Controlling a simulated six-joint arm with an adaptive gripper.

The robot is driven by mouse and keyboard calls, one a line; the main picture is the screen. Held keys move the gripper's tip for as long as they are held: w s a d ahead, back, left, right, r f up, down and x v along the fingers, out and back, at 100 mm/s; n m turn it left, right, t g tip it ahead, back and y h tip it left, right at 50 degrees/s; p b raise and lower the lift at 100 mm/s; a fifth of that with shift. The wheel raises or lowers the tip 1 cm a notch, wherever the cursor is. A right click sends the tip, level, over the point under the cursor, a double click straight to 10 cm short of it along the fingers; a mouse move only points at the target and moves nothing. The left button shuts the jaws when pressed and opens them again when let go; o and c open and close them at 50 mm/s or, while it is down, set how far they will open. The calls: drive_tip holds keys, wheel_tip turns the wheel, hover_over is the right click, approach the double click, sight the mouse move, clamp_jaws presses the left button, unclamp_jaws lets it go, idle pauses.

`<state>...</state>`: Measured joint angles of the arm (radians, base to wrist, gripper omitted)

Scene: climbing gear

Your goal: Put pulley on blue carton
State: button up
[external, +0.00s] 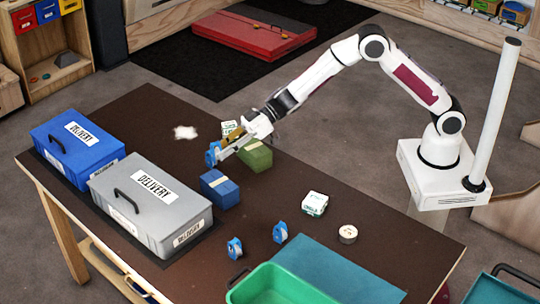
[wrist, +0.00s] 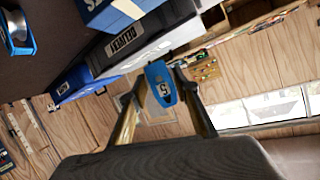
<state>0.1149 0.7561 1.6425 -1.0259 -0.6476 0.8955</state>
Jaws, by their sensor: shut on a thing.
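My gripper (external: 222,150) is shut on a blue pulley (external: 212,154) and holds it in the air above the table, up and left of the blue carton in the external view. The blue carton (external: 222,190), with a tan tape band, stands on the table beside the grey delivery box. Its top looks bare. Part of the carton (wrist: 112,12) shows at the top of the wrist view.
A green carton (external: 255,156) stands just behind the blue one. A grey delivery box (external: 150,205) and a blue one (external: 75,145) stand left. Two more blue pulleys (external: 235,248) (external: 280,232), a white box (external: 315,203), a tape roll (external: 347,234) and a green tray (external: 275,290) are nearer.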

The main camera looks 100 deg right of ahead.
hover_over(225, 179)
drive_tip(key=shift+f, duration=2.45)
drive_tip(key=shift+f, duration=1.85)
drive_tip(key=shift+f, duration=0.1)
drive_tip(key=o, duration=1.1)
drive_tip(key=shift+s+d+r, duration=0.3)
drive_tip(key=shift+s+r, duration=0.05)
drive_tip(key=shift+s, duration=0.1)
drive_tip(key=shift+v, duration=5.45)
